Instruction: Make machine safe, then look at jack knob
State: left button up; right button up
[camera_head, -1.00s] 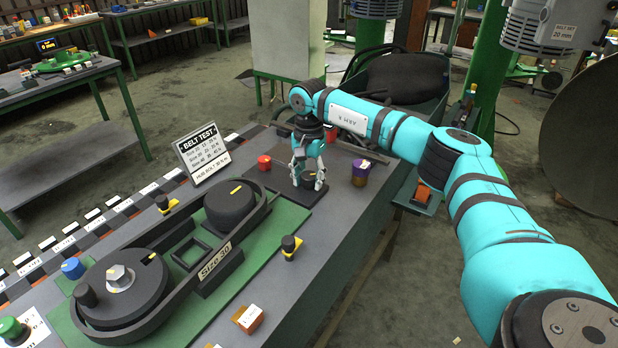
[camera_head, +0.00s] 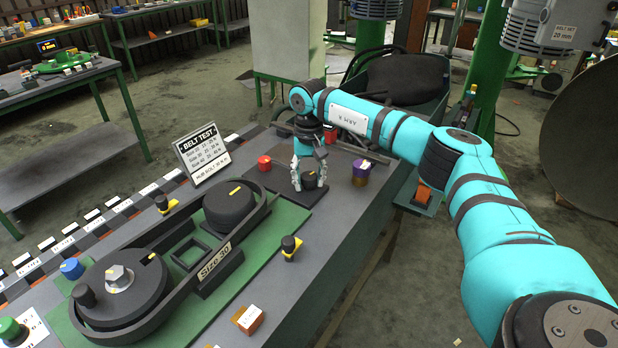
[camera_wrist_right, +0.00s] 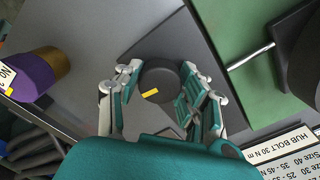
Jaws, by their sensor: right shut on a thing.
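A black knob (camera_head: 309,182) with a yellow mark, which looks like the jack knob, stands on a dark plate at the far end of the bench. My right gripper (camera_head: 309,178) points down over it, with a finger on either side, shut on it. In the right wrist view the knob (camera_wrist_right: 160,78) sits between the fingers, its yellow mark facing the palm. The belt machine (camera_head: 215,262), labelled "Size 30", has a belt around two dark pulleys on a green base. My left gripper is not in view.
Black and yellow clamps (camera_head: 291,248) flank the machine. A "BELT TEST" sign (camera_head: 201,153) stands behind it. A green button (camera_head: 11,328) and an orange block (camera_head: 249,320) are nearer.

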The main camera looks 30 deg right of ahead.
aim_at(309, 175)
jog(key=shift+w+r, duration=0.1)
jog(key=shift+r, duration=0.05)
jog(key=o, duration=1.1)
jog(key=shift+o, duration=0.2)
notch_tip(309, 175, up, 12)
dwell(0.4)
